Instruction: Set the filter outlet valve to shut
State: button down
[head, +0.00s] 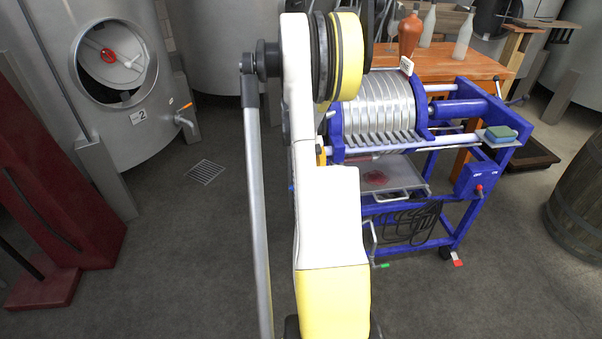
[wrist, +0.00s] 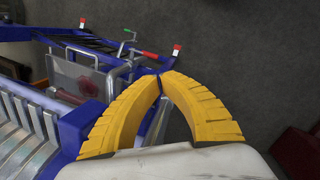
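The filter (head: 385,105) is a blue-framed plate press on a wheeled stand, partly behind my arm in the head view. In the wrist view, a green-tipped handle (wrist: 130,30) and a red lever (wrist: 150,55) show low at the frame, beyond my fingers. The green handle (head: 383,265) also shows low on the stand in the head view. I cannot tell which is the outlet valve. My gripper (wrist: 161,76) has its yellow fingertips together, with nothing seen held between them. It is above the frame's edge, apart from both handles. In the head view my arm hides most of it.
A drip tray (head: 395,178) sits under the plates, with a dark coiled hose (head: 408,222) below. A steel tank (head: 125,80) with its own orange-handled tap (head: 185,107) stands left. A wooden table (head: 440,62) with bottles is behind; a barrel (head: 580,195) is right. Front floor is clear.

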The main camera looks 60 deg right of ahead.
notch_tip(320, 180, up, 8)
jog(key=d+m+t+y+p, duration=0.1)
jog(key=m+t+p, duration=0.2)
jog(key=t, duration=0.3)
jog(key=shift+t, duration=0.3)
jog(key=b+x, duration=0.4)
jog(key=x, duration=0.5)
jog(key=shift+s+d+f, duration=0.1)
jog(key=shift+d+f, duration=0.05)
jog(key=shift+f, duration=0.05)
jog(key=w+a+f+b, duration=0.1)
jog(key=a+f+b, duration=0.1)
jog(key=f, duration=0.1)
jog(key=shift+w+a, duration=0.1)
jog(key=shift+w, duration=0.3)
